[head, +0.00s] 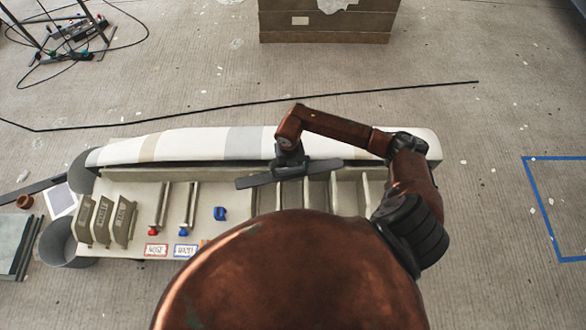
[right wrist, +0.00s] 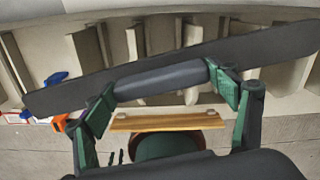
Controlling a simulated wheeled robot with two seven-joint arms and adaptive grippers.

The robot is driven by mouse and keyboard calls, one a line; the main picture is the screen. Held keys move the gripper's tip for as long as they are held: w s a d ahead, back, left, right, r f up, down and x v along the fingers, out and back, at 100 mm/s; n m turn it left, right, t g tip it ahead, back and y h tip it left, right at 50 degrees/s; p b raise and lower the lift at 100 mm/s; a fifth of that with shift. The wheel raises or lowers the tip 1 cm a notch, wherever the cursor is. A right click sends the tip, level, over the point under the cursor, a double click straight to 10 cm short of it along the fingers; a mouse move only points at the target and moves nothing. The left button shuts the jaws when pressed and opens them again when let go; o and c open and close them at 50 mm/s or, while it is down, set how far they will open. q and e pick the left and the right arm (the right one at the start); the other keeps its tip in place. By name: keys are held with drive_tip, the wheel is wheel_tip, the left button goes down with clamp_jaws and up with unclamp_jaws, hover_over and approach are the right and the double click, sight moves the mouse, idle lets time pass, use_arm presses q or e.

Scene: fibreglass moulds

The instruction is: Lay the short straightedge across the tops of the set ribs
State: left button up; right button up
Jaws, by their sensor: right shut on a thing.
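The short straightedge (head: 322,167) is a flat dark grey bar with a rounded grip. My right gripper (head: 290,160) is shut on its grip, and the bar extends past both sides. In the right wrist view the bar (right wrist: 60,95) slants across the picture, with the rounded grip between the fingers (right wrist: 163,85). The pale ribs (head: 318,194) stand in a row inside the long mould (head: 345,139), below the bar in the picture. I cannot tell whether the bar touches their tops. My brown body hides the near part of the mould. My left gripper is out of view.
Loose rib pieces (head: 103,220), two slim clamps, a blue clamp (head: 220,213) and label cards (head: 157,250) lie left of the ribs. A wooden strip (right wrist: 165,122) shows in the right wrist view.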

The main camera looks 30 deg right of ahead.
sight(292, 175)
drive_tip(key=shift+s+d+f+m, duration=0.15)
drive_tip(key=shift+m, duration=0.4)
drive_tip(key=shift+s+d+f+m, duration=0.1)
drive_tip(key=shift+d+f+m, duration=0.05)
drive_tip(key=shift+m, duration=0.4)
drive_tip(key=shift+f, duration=0.3)
drive_tip(key=shift+f+b, duration=0.6)
drive_tip(key=shift+f, duration=0.25)
wheel_tip(292, 175, down, 2)
drive_tip(key=shift+f+b, duration=0.15)
drive_tip(key=shift+b, duration=0.8)
drive_tip(key=shift+f+b, duration=0.6)
drive_tip(key=shift+f, duration=0.5)
drive_tip(key=shift+f, duration=0.25)
